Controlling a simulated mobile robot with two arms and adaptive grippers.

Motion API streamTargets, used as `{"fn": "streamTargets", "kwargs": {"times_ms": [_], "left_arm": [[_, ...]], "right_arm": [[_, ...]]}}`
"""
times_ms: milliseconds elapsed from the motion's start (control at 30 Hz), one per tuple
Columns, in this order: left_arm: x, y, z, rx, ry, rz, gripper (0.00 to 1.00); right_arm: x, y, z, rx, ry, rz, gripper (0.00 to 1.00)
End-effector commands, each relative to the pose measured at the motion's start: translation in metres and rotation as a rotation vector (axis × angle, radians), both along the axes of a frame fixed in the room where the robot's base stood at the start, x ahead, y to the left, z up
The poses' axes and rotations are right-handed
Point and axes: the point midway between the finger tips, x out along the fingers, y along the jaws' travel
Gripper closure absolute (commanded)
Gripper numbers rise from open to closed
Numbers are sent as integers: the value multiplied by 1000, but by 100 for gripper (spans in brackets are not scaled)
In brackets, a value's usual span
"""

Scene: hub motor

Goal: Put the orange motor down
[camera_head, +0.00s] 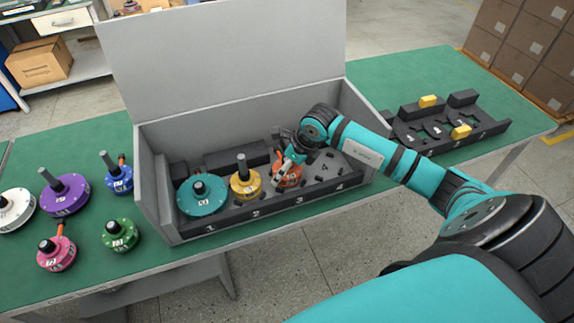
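The orange motor (291,176) is in the grey box at slot 3, between the yellow motor and the empty slot 4. My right gripper (283,163) is down at its top and covers its shaft and part of its body. The fingertips are small and partly hidden, so I cannot tell whether they are closed on it. I cannot tell whether the motor rests fully in its slot. My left gripper is not in view.
The grey box (160,190) has a raised lid and holds a teal motor (203,199) and a yellow motor (245,184). Purple (64,197), white, blue, pink and green motors stand left of it. A black fixture (485,130) with yellow blocks lies right.

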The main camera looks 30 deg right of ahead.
Motion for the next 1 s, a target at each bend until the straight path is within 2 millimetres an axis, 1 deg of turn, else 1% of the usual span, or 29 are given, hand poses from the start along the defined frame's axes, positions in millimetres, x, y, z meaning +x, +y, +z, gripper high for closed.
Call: {"fn": "streamTargets", "kwargs": {"times_ms": [100,300,367,433,567,800,900,1000], "left_arm": [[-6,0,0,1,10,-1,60],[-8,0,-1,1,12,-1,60],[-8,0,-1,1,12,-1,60],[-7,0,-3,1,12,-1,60],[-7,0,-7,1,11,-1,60],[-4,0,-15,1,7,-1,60],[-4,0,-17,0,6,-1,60],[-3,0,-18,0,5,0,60]], "right_arm": [[0,0,0,0,0,0,0],[0,0,2,0,-1,0,0],[-1,-1,5,-2,-2,0,0],[-3,-3,11,-3,-5,0,0],[-11,-7,33,-4,-5,2,0],[-29,-16,80,-5,-5,0,0],[-35,-18,95,-3,-4,-1,0],[-39,-19,105,-2,-2,0,0]]}}
